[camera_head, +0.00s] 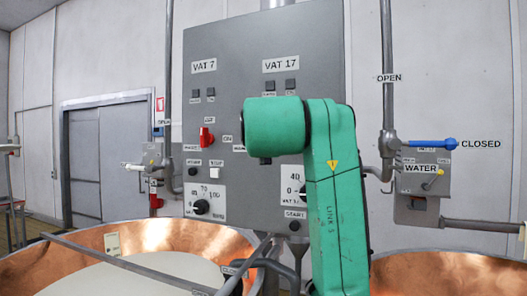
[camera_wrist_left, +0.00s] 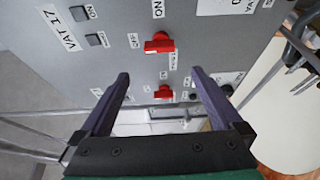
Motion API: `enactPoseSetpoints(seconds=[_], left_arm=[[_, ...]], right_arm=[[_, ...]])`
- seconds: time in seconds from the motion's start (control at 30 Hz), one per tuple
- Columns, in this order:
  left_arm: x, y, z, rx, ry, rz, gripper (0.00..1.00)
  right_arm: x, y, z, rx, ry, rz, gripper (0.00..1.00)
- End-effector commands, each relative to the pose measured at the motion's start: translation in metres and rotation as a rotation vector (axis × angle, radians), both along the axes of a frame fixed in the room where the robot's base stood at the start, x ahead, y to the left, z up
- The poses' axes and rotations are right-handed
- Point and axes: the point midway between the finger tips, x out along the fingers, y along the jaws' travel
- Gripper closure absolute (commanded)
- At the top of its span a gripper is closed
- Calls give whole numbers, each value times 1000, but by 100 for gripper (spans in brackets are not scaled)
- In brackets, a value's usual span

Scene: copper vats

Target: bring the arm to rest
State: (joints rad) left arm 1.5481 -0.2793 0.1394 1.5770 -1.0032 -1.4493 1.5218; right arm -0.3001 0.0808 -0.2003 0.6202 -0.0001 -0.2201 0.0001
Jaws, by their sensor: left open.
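My left gripper shows in the left wrist view (camera_wrist_left: 160,75), its two dark fingers spread apart with nothing held between them. It faces the grey control panel (camera_wrist_left: 120,20), which is tilted in that view. A red switch (camera_wrist_left: 158,43) appears beyond the fingertips and another red switch (camera_wrist_left: 163,92) between the fingers. I cannot tell that the fingers touch the panel. In the head view a green arm of mine stands raised before the panel (camera_head: 240,60), covering part of the VAT 17 controls. The left gripper itself is hidden there. My right gripper is in neither view.
A copper vat (camera_head: 190,236) with pale contents stands at lower left, and another copper vat (camera_head: 450,272) at lower right. Dark bars cross the left vat. A blue-handled valve (camera_head: 430,143) on a pipe is at right. A grey door (camera_head: 98,160) is at back left.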

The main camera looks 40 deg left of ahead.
Motion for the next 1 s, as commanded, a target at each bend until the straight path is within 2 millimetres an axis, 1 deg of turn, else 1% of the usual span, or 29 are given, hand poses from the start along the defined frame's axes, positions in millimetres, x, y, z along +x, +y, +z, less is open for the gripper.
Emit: enactPoseSetpoints(seconds=[0.03, 0.13, 0.57, 0.63, 0.67, 0.73, 0.77, 0.8, 0.87, 0.9, 0.97, 1.0], left_arm=[[-4, -3, -1, 0, -1, -1, 0], [-6, -6, 0, -1, 0, -1, 0], [-6, -5, 1, 0, 0, 0, 0], [-3, -5, -3, 4, 12, -2, 0], [0, -4, -9, 11, 27, -4, 0], [16, -2, -35, 41, 101, -20, 0], [25, -1, -52, 64, 147, -32, 0], [38, 0, -80, 101, 226, -53, 0], [57, 2, -132, 172, 363, -99, 0], [67, 2, -169, 228, 460, -138, 0], [76, 0, -225, 314, 604, -206, 0], [78, -3, -263, 372, 699, -258, 0]], right_arm=[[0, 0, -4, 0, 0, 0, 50], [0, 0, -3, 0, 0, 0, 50], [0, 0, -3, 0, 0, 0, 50], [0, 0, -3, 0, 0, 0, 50], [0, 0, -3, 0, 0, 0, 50], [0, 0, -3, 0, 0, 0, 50], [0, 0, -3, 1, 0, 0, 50], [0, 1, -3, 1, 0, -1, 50], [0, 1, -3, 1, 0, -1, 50], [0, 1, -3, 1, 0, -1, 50], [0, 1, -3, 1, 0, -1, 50], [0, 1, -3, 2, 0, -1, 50]])
